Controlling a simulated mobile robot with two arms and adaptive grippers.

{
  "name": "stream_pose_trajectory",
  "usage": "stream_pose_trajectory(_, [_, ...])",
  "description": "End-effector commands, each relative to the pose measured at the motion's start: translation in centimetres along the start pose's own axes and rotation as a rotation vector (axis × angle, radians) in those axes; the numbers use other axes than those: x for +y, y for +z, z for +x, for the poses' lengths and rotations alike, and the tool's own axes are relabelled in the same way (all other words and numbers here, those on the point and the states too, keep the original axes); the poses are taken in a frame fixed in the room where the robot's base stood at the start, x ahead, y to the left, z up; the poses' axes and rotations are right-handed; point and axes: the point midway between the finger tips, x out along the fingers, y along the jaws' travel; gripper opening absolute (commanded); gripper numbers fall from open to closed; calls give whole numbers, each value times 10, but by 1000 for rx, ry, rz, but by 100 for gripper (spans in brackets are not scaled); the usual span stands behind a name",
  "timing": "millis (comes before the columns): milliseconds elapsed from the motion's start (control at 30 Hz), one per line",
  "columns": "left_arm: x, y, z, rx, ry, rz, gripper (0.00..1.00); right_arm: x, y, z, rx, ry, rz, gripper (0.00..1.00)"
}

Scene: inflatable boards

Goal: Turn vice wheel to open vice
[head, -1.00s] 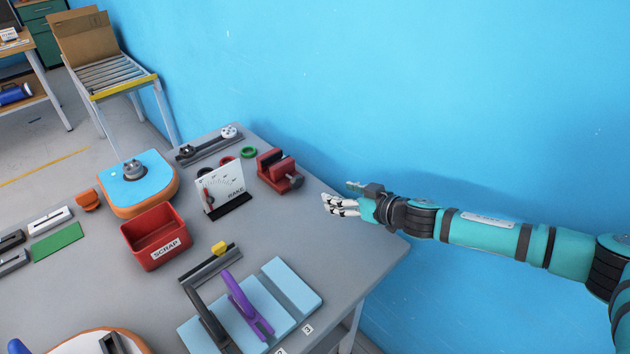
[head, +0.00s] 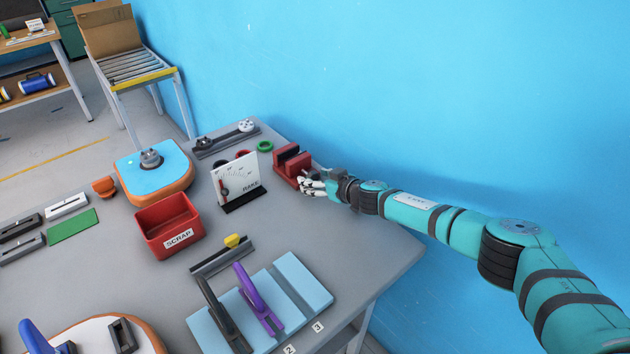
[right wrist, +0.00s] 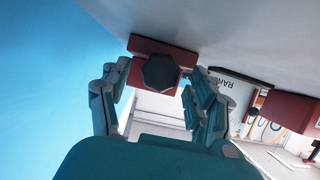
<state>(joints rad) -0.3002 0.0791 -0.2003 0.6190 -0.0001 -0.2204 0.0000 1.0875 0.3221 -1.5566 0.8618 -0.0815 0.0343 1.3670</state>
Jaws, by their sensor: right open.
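The red vice (head: 291,163) stands at the back right of the grey table, near the blue wall. In the right wrist view the red vice body (right wrist: 150,45) shows behind its dark, many-sided wheel (right wrist: 160,71). My right gripper (head: 308,185) is at the near right side of the vice. In the right wrist view its open fingers (right wrist: 158,88) lie on either side of the wheel, with gaps visible. I cannot tell whether any finger touches it. The wheel is hidden by the hand in the head view. My left gripper is not in view.
A green ring (head: 265,146) lies behind the vice. Light blue boards (head: 301,283) with handles lie at the front. The table's right part is clear.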

Motion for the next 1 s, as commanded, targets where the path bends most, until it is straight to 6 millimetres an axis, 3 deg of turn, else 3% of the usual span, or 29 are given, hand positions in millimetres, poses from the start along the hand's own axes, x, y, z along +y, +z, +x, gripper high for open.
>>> stream_pose_trajectory(433, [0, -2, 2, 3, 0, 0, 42, 0, -1, 8, 1, 0, -1, 62])
stream_pose_trajectory(833, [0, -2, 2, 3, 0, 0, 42, 0, -1, 8, 1, 0, 0, 10])
stream_pose_trajectory(1000, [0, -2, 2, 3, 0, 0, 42, 0, -1, 8, 1, 2, -7, 7])
